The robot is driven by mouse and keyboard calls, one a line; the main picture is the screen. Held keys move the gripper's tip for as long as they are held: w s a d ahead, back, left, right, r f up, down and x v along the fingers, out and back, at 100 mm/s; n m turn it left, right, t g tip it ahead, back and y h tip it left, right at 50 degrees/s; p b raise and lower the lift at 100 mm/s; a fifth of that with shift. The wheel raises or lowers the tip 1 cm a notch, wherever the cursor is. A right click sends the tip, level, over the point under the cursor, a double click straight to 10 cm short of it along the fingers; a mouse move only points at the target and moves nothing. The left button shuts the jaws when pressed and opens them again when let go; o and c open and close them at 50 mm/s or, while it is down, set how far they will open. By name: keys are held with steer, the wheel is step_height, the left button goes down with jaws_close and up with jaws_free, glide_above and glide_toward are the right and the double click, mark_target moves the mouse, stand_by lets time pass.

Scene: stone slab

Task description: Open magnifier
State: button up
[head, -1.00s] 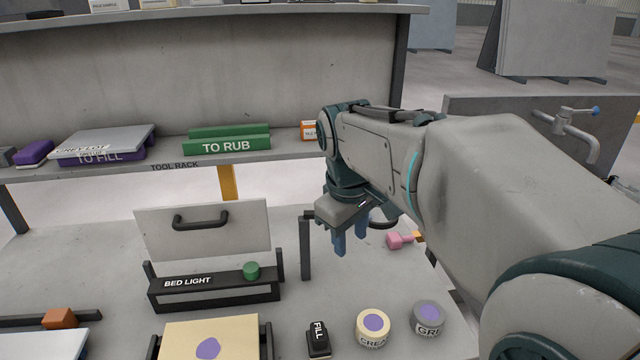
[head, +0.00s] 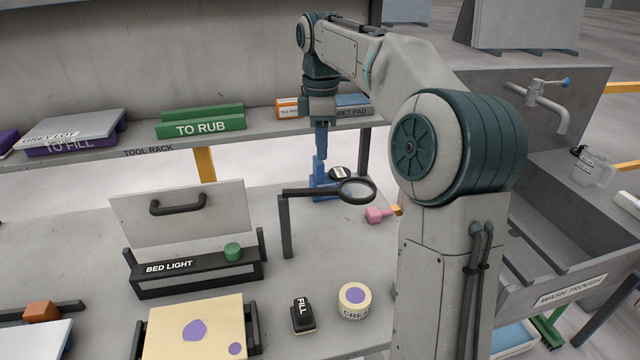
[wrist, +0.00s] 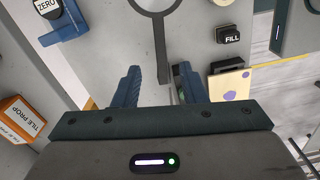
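The magnifier is a black ring (head: 358,190) on a flat dark arm (head: 312,192), reaching right from the top of a dark post (head: 286,228) on the slab. In the head view my gripper (head: 321,150) points down behind the magnifier, above its arm in the picture. In the wrist view my gripper (wrist: 160,85) is open, its two blue fingers apart. The magnifier's ring (wrist: 154,24) is at the top edge there, and its dark handle runs down towards the gap between the fingers. I cannot tell whether the fingers touch it.
A blue stand with a black ZERO knob (head: 339,172) stands close behind the magnifier. A pink object (head: 379,215) lies right of it. The BED LIGHT box (head: 195,272) is left of the post; the FILL button (head: 303,316) and cream pot (head: 355,301) are in front.

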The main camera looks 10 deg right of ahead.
mark_target(321, 190)
step_height(321, 190, down, 11)
steer(key=shift+r, duration=0.2)
jaws_close()
